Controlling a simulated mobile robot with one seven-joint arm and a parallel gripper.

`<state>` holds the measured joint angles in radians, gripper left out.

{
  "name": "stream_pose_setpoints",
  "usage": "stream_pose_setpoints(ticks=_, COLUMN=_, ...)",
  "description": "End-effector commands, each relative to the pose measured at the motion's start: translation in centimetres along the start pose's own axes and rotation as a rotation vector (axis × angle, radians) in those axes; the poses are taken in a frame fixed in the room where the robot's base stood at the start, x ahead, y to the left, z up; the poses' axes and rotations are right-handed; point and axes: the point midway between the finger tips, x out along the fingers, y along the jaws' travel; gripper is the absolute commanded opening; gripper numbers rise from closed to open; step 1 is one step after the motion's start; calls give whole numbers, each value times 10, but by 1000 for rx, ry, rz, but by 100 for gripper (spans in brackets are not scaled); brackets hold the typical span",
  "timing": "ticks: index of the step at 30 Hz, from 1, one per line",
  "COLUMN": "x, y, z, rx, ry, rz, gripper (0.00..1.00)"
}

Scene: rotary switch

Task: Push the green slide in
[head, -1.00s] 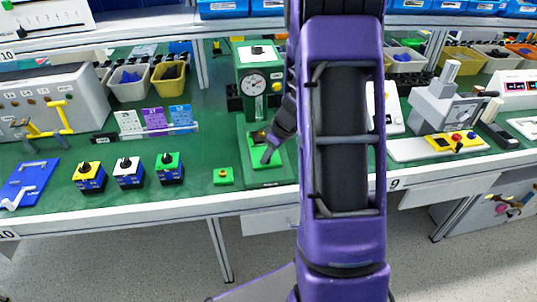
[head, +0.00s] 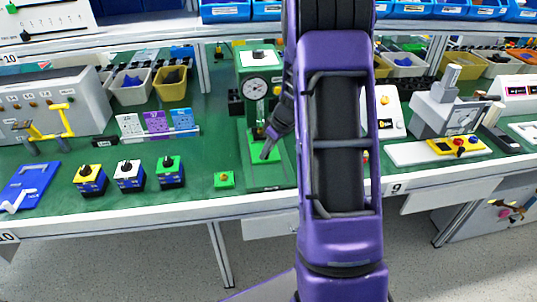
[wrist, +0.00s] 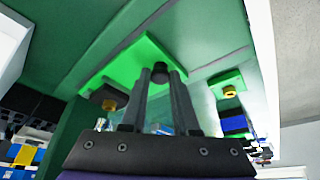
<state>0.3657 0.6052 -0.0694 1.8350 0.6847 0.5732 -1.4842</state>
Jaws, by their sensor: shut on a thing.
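The bright green slide (wrist: 130,72) is a flat plate with a black knob (wrist: 160,72) on top, as the wrist view shows. In the head view the slide (head: 256,146) lies on the base of the green press (head: 253,60), which carries a round dial. My gripper (head: 265,153) reaches down over the slide at the front of the press. In the wrist view my gripper's two fingers (wrist: 160,75) are closed around the black knob. My purple arm hides the area right of the press.
Yellow, white and green rotary switch boxes (head: 129,174) stand further left. A grey machine with a yellow control panel (head: 458,146) is at the right. The bench's front edge is close.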

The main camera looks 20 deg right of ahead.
Motion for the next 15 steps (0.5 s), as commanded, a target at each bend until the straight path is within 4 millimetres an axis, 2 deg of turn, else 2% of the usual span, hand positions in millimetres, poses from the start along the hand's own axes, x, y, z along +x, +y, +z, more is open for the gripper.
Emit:
stream_pose_setpoints(ticks=6, x=-2, y=4, z=-4, rx=1, ry=7, rz=13, gripper=0)
stream_pose_setpoints(ticks=7, x=-2, y=4, z=-4, rx=1, ry=8, rz=14, gripper=34)
stream_pose_setpoints(ticks=11, x=-1, y=4, z=-3, rx=0, ry=7, rz=12, gripper=58)
stream_pose_setpoints(ticks=15, x=-1, y=3, z=-2, rx=0, ry=5, rz=10, gripper=59)
